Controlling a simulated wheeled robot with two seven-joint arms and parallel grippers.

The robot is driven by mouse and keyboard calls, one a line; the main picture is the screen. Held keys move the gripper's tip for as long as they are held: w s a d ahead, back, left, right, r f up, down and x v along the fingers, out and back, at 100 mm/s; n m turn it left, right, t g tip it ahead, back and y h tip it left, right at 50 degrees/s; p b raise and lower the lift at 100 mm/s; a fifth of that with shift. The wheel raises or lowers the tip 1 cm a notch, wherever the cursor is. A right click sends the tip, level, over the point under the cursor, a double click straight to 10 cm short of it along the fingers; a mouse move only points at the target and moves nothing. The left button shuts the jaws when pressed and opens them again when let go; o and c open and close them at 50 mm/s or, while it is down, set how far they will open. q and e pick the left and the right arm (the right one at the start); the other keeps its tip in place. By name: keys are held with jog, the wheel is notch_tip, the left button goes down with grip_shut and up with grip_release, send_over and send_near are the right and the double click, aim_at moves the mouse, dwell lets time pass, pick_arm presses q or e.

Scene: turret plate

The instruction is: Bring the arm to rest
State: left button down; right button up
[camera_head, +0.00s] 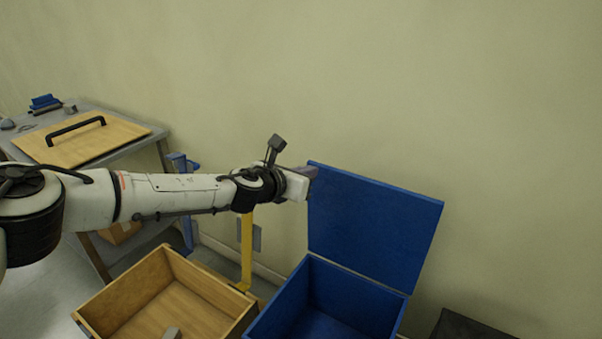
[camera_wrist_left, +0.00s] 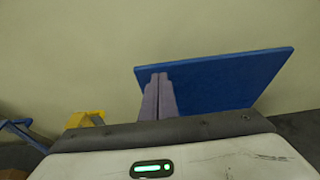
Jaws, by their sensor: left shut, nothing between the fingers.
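My left arm (camera_head: 170,197) stretches in from the left in the head view, nearly level. My left gripper (camera_head: 313,171) is at its end, at the upper left edge of the raised blue lid (camera_head: 375,225). In the left wrist view the gripper's fingers (camera_wrist_left: 158,95) are together with nothing between them. The blue lid (camera_wrist_left: 225,80) stands behind and to the right of them in that view. I cannot tell whether the fingers touch the lid. My right gripper is not in view.
An open blue box (camera_head: 345,290) stands below the lid. An open wooden box (camera_head: 210,285) is beside it, with a small grey object (camera_head: 172,333) inside. A table at the left bears a wooden board with a black handle (camera_head: 75,130). A yellow post (camera_head: 246,250) stands behind the boxes.

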pick_arm(q)
jog(key=s+d+f+n+g+h, duration=0.1)
jog(key=s+d+f+n, duration=0.3)
jog(key=s, duration=0.4)
jog(key=s+d+f+n, duration=0.1)
jog(key=s+d+n, duration=0.4)
jog(key=s, duration=0.4)
jog(key=s+d+f+n+g+h, duration=0.1)
jog(key=s+d+f+n, duration=0.25)
jog(key=s+n, duration=0.35)
jog(key=s+a+f+n+g+y, duration=0.2)
jog(key=s+a+f+n+y, duration=0.15)
jog(key=s+a+n, duration=0.7)
jog(key=s+a+f+n+g+y, duration=0.3)
jog(key=s+a+n, duration=0.35)
jog(key=a, duration=0.75)
jog(key=s+a+f+n+g+y, duration=0.1)
jog(key=s+a+f+n+y, duration=0.3)
jog(key=s+a+n, duration=0.6)
jog(key=w+d+f+m+t+h, duration=0.1)
jog(key=w+d+f+t+h, duration=0.1)
jog(key=f, duration=0.5)
jog(key=w+d+f+m+t+h, duration=0.1)
jog(key=w+f+t, duration=0.1)
jog(key=f, duration=0.4)
jog(key=shift+w+d+f+m+t+h, duration=0.35)
jog(key=shift+w+f+m+t, duration=0.05)
jog(key=shift+w, duration=0.4)
